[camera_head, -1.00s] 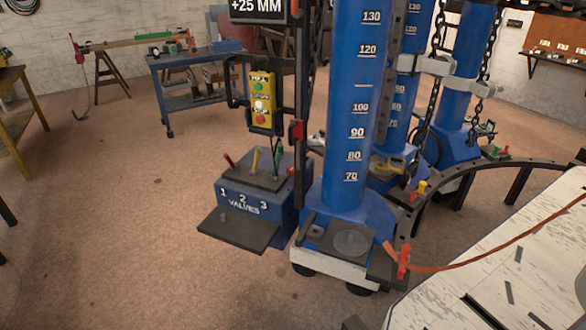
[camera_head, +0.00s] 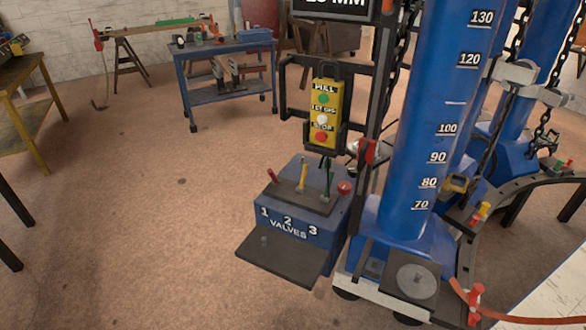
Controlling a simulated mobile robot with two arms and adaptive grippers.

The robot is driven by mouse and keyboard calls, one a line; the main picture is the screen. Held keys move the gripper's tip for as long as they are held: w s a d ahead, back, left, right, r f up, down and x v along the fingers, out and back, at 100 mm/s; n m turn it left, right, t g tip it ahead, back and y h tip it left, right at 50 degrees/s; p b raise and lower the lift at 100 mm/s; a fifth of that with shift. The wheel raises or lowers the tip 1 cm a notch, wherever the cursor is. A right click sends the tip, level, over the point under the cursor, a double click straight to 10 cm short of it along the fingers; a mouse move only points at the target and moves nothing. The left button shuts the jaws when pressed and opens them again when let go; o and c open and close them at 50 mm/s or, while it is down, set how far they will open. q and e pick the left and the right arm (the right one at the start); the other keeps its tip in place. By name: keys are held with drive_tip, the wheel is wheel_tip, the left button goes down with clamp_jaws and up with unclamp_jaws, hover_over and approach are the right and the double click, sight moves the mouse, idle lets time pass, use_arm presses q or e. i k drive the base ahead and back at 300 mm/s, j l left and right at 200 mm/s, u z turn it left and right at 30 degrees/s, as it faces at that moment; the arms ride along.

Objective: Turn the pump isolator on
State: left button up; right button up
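No part labelled as the pump isolator can be read. A red switch-like piece (camera_head: 367,151) is fixed on the dark post beside the blue column; its setting cannot be told. A yellow pendant (camera_head: 323,112) with green, white and red buttons hangs on the frame, marked PULL and STOP, with a middle label hard to read. Below it stands a blue valve box (camera_head: 290,232) marked 1, 2, 3 and VALVES. It has red, yellow and green levers and a red round knob (camera_head: 345,187). Neither of my grippers is in view.
A tall blue column (camera_head: 430,120) with a height scale stands right of the valve box. A dark flat plate (camera_head: 278,258) juts from the box's front. A blue workbench (camera_head: 215,92) stands behind. Brown floor at the left is open.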

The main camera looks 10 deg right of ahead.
sight(344, 188)
drive_tip(key=i+j+u, duration=0.3)
drive_tip(key=i, duration=0.45)
drive_tip(key=i+u, duration=0.25)
drive_tip(key=i, duration=0.45)
drive_tip(key=i+z, duration=0.35)
drive_tip(key=i+j+z, duration=0.15)
drive_tip(key=z, duration=0.25)
drive_tip(key=i+j+z, duration=0.2)
drive_tip(key=z, duration=0.15)
